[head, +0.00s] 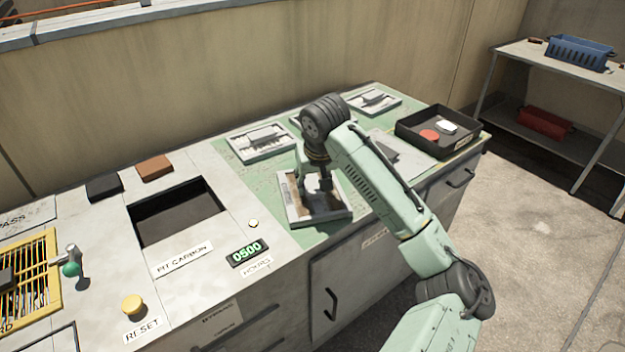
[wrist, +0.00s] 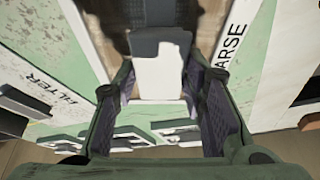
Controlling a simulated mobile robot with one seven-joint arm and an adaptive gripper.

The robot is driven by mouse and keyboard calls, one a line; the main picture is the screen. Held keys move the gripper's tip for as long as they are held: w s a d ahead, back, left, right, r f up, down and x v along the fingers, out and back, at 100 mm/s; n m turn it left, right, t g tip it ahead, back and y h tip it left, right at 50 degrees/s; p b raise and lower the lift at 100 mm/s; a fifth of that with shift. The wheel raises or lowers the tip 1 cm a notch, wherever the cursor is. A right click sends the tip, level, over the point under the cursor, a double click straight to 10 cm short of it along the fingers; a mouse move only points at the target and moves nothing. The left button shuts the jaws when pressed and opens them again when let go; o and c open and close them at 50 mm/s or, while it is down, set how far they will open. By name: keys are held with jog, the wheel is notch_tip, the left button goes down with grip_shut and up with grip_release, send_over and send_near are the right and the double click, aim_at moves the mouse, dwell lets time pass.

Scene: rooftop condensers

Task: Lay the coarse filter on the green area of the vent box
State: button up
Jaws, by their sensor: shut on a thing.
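The filter (head: 333,214) has a pale frame and a brownish face, and is at the front of the green bench top in the head view. My gripper (head: 319,184) points down over it. In the wrist view, my gripper (wrist: 158,85) is shut on a grey upright piece at the middle of the filter (wrist: 208,22). A white label ending in "ARSE" (wrist: 234,28) shows beside it. I cannot tell whether the filter touches the bench or is slightly raised. I cannot make out a vent box with a green area for certain.
Other framed filters (head: 262,142) lie behind on the green top. A black tray (head: 437,132) with a red disc stands at right. Left are an open dark pit (head: 178,212), a yellow grille (head: 38,272), a green-knobbed lever (head: 71,267) and a yellow button (head: 132,304).

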jog(key=shift+f, duration=0.15)
jog(key=o, duration=1.3)
jog(key=b+v, duration=0.1)
jog(key=v, duration=1.1)
jog(key=shift+s, duration=0.1)
